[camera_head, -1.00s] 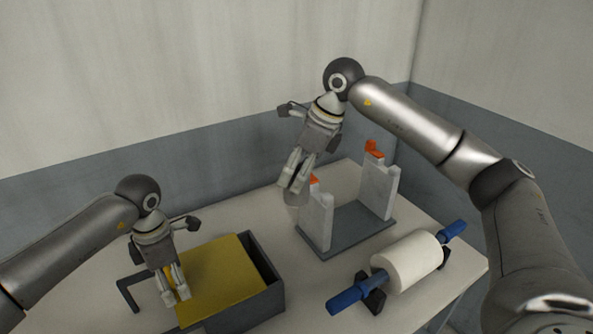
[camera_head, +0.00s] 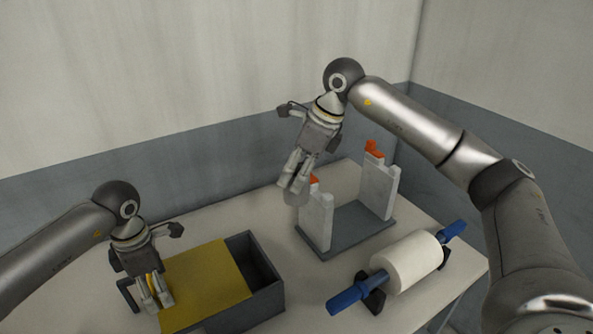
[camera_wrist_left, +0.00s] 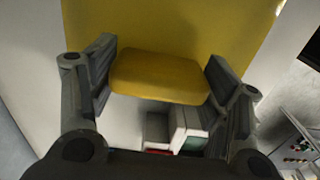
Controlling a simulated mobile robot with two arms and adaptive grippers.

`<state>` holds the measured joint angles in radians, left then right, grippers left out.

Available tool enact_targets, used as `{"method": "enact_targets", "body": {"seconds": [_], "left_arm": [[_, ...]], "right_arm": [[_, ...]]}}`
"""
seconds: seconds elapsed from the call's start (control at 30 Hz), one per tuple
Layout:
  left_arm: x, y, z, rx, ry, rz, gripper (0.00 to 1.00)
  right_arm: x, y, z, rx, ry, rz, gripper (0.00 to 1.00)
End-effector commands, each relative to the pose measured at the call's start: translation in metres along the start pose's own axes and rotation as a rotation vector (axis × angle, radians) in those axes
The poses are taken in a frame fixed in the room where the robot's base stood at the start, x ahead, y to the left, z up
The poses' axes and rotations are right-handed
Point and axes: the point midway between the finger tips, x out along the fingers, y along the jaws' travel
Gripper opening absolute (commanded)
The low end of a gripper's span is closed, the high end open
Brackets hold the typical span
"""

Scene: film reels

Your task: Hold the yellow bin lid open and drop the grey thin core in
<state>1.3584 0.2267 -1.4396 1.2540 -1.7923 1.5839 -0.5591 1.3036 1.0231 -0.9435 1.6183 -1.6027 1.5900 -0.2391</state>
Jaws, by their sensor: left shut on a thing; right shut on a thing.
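The bin is a dark grey box (camera_head: 255,303) at the front left, with a flat yellow lid (camera_head: 207,284) over most of its top. The lid lies shifted left, leaving a dark opening along the bin's right side. My left gripper (camera_head: 157,303) is shut on the lid's yellow tab (camera_wrist_left: 160,78), which shows between the fingers in the left wrist view. My right gripper (camera_head: 293,184) is shut on the grey thin core (camera_head: 293,198), mostly hidden by the fingers. It holds the core above the table, behind and right of the bin.
A grey stand (camera_head: 345,232) with two pale uprights and orange tops is close beside the core. A white roll (camera_head: 406,262) on a blue-ended rod rests on dark supports at the right. Bare table lies between bin and roll.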

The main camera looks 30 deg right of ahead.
Motion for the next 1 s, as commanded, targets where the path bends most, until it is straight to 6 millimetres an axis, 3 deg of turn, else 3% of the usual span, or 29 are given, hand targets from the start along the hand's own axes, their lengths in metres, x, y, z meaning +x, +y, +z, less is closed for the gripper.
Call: {"method": "enact_targets", "body": {"seconds": [1.0], "left_arm": [[-0.003,0.003,-0.038,-0.005,0.002,0.007,0.43]], "right_arm": [[0.000,0.000,0.000,0.000,0.000,0.000,0.28]]}}
